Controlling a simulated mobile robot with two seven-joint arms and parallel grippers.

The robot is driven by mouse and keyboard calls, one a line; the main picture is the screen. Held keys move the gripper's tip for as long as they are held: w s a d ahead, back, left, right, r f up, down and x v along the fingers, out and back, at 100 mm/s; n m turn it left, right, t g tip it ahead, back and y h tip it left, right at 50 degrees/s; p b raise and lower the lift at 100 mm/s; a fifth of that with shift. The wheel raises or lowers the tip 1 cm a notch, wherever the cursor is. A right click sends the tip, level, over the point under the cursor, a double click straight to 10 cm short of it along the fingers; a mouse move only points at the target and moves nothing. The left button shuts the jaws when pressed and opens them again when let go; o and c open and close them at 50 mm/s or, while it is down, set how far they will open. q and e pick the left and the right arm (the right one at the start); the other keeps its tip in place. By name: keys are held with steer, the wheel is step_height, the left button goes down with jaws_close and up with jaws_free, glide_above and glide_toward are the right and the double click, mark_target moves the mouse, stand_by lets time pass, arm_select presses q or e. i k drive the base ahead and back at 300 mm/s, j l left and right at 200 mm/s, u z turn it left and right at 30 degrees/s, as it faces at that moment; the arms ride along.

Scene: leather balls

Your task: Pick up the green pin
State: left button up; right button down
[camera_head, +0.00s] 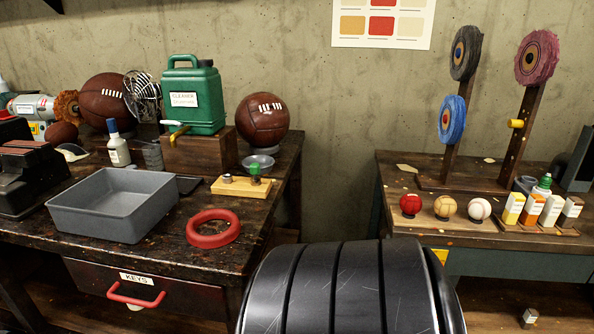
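The green pin (255,172) stands upright in a small light-wood block (241,188) on the left workbench. It has a green top and a metal-coloured lower part. A small metal piece (227,178) sits at the left end of the same block. Neither of my grippers is in view, and nothing is touching the pin.
A red ring (213,227) and a grey tray (112,204) lie near the block. A small metal dish (258,161) and a wooden box (199,153) bearing a green cleaner can (193,94) are behind it. A large black ribbed shape hides the lower middle.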

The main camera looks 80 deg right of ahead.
mark_target(254, 168)
steer(key=z, duration=2.3)
steer(key=i+l+u, duration=0.1)
steer(key=u, duration=0.3)
steer(key=i+l+u, duration=0.1)
steer(key=l+u, duration=0.45)
steer(key=u, duration=0.25)
steer(key=l+u, duration=0.35)
steer(key=i+j, duration=0.05)
